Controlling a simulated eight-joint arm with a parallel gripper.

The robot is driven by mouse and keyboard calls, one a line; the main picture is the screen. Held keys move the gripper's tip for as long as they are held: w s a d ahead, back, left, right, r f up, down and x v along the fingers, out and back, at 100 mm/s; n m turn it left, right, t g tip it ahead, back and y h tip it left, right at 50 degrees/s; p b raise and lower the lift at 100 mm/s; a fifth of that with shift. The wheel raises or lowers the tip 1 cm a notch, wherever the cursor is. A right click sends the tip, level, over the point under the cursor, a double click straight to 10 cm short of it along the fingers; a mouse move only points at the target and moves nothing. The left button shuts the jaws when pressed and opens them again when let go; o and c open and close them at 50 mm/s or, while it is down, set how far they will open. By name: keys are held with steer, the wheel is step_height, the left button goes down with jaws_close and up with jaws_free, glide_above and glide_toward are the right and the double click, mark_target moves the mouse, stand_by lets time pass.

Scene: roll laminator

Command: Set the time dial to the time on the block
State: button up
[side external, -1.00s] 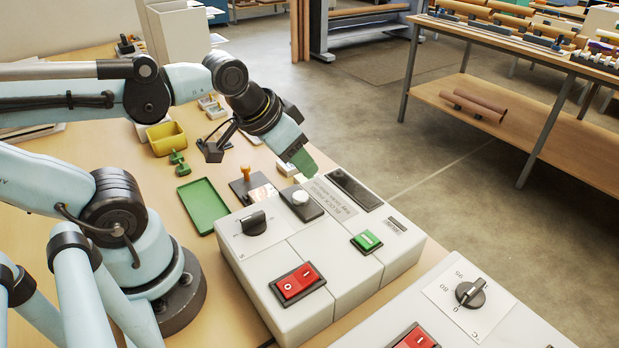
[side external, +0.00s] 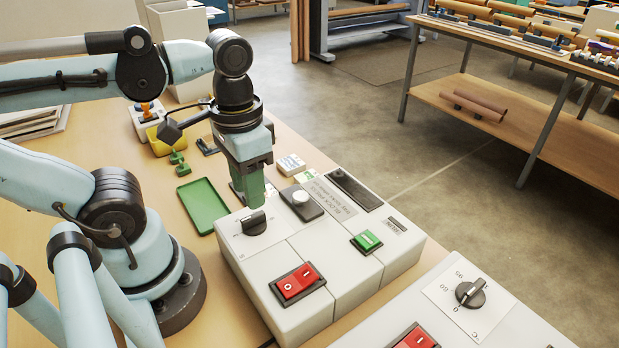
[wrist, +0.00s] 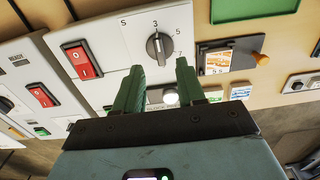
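The time dial (side external: 254,223) is a black knob on a white panel of the grey press. In the wrist view the dial (wrist: 158,47) has 3, 5 and 7 around it, and its pale mark points up near the 3. My gripper (side external: 250,204) points down just above and behind the dial. In the wrist view its green fingers (wrist: 159,68) are apart with nothing between them, their tips just short of the knob. A small white block (side external: 291,164) lies behind the press. It seems to show in the wrist view (wrist: 241,91); its print is too small to read.
A red rocker switch (side external: 298,284), a green button (side external: 366,242) and a white round button (side external: 300,198) sit on the press. A green tray (side external: 202,205) lies to the left. Another machine with a dial (side external: 470,293) stands at front right.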

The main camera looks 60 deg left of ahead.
mark_target(253, 216)
steer(key=shift+f, duration=2.75)
jaws_close()
